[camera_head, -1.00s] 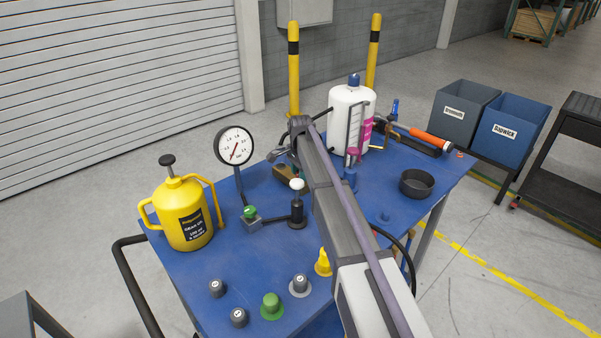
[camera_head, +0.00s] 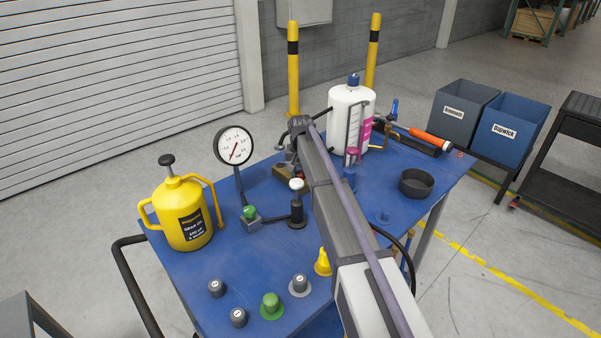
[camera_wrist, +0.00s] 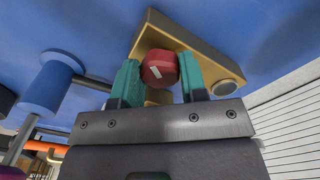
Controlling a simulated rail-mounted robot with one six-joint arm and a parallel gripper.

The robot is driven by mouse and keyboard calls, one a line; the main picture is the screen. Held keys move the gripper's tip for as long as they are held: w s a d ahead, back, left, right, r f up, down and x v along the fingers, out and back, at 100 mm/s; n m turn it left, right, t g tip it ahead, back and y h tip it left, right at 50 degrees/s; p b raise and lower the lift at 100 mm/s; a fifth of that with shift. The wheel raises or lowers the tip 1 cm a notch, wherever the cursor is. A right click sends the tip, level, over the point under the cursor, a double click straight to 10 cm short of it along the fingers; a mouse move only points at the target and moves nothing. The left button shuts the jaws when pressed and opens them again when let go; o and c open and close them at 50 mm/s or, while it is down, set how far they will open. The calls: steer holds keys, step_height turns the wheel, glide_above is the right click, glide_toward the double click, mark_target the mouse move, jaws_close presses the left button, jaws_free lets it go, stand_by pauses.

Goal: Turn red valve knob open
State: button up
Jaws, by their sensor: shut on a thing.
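The red valve knob (camera_wrist: 159,69) shows in the wrist view, with a short slanted white mark on its face. It sits on a brass-coloured valve block (camera_wrist: 206,63) on the blue tabletop. My gripper (camera_wrist: 158,82) has a teal fingertip on each side of the knob and is shut on it. In the head view the valve block (camera_head: 284,172) shows only in part at the middle of the table, beneath the end of my arm.
A pressure gauge (camera_head: 233,146) and a white-topped black post (camera_head: 297,204) stand left of my arm. A white tank (camera_head: 346,105) stands behind, right. A yellow can (camera_head: 184,213), green knob (camera_head: 271,305) and yellow knob (camera_head: 323,262) are nearer. A dark bowl (camera_head: 416,184) is at right.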

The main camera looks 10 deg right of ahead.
mark_target(301, 173)
steer(key=n, duration=0.7)
steer(key=shift+d, duration=0.1)
stand_by(0.5)
steer(key=o, duration=0.9)
steer(key=shift+r, duration=0.1)
step_height(301, 173, up, 11)
steer(key=p, duration=1.1)
steer(key=shift+f, duration=0.2)
